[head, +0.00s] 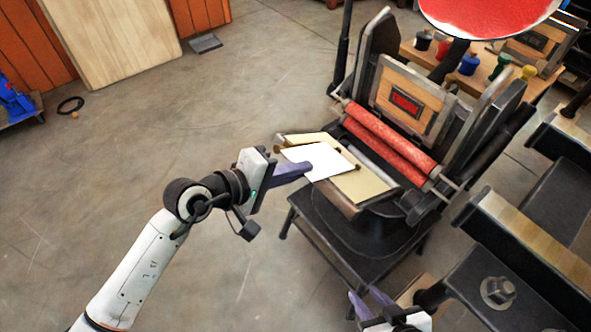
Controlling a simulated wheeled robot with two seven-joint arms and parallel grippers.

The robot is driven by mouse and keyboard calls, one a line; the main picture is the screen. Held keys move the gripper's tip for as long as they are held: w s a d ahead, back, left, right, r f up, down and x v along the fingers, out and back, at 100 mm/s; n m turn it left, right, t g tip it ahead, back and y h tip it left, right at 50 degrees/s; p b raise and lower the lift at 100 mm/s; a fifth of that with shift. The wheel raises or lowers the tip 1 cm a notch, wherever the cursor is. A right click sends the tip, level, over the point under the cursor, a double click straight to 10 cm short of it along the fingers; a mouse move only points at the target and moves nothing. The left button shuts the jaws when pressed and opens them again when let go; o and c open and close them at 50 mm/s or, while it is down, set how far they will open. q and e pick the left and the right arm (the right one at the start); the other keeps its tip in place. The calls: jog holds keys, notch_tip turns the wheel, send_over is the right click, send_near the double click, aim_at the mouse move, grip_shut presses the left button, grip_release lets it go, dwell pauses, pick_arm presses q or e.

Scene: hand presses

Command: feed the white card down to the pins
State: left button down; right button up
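The white card (320,160) lies over the tan platen (368,183) of the hand press, at its left part and slightly askew to it. My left gripper (308,170) reaches in from the left, with its purple fingers at the card's left edge. They appear to hold that edge, but the far finger is hidden. Small dark pins or clips (358,166) show near the card's right edge; I cannot tell if the card touches them. My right gripper (370,300) is at the bottom edge, its two purple fingers apart and empty.
Red rollers (390,145) and a wooden-framed form (410,100) stand behind the platen. A red ink disc (490,15) is above. Ink jars (468,65) stand on a bench behind. Another dark press (530,230) is at right.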

pick_arm(q)
jog(key=shift+s+f, duration=0.1)
jog(key=shift+f, duration=0.4)
jog(key=shift+w+a+r+b, duration=0.1)
jog(key=shift+w+a+b, duration=0.15)
jog(key=shift+w+b, duration=0.1)
dwell(0.6)
jog(key=c, duration=2)
grip_release()
jog(key=shift+w, duration=0.2)
jog(key=shift+d+r, duration=0.1)
jog(key=shift+r, duration=0.1)
jog(key=shift+p+v, duration=0.8)
jog(key=shift+v, duration=1.45)
